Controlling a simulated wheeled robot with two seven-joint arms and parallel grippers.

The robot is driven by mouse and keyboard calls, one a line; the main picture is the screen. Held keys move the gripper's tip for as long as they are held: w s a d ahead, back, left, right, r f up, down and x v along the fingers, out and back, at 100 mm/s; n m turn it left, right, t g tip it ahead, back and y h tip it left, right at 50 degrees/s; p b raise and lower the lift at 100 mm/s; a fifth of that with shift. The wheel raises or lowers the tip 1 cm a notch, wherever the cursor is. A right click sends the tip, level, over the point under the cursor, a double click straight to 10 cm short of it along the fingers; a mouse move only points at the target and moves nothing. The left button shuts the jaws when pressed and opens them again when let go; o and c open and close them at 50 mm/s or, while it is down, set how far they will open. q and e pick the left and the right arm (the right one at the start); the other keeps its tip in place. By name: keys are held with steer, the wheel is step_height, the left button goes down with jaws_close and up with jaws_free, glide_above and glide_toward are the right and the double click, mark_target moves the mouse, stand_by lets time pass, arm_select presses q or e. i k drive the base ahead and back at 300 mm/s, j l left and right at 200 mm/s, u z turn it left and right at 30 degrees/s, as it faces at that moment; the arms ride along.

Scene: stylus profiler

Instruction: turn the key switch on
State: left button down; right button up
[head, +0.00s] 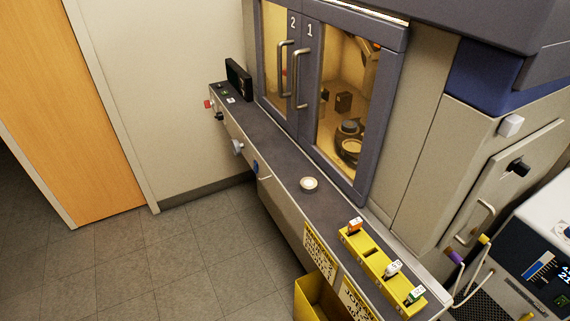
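Several small controls sit on the front face of the machine's ledge, at left centre in the head view. One is a silver-grey protruding piece (238,147), which may be the key switch, but it is too small to be sure. A red piece (208,104) and a small dark piece (219,116) stick out near the ledge's far end. I cannot tell any switch's position. Neither of my grippers is in view.
The dark ledge (285,168) carries a white round dish (309,184), a yellow rack (378,262) with small boxes, and a black screen (238,80). Glass doors (345,100) are closed. A yellow bin (318,298) stands below. The floor (190,240) at left is clear.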

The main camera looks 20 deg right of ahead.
mark_target(208, 103)
steer(key=i+j+z, duration=0.1)
steer(key=z, duration=0.5)
steer(key=i+j+z, duration=0.3)
steer(key=j, duration=0.3)
steer(key=i+j+z, duration=0.1)
steer(key=i+j, duration=0.2)
steer(key=i+j+z, duration=0.15)
steer(key=j, duration=0.25)
steer(key=i+j+z, duration=0.15)
steer(key=j, duration=0.2)
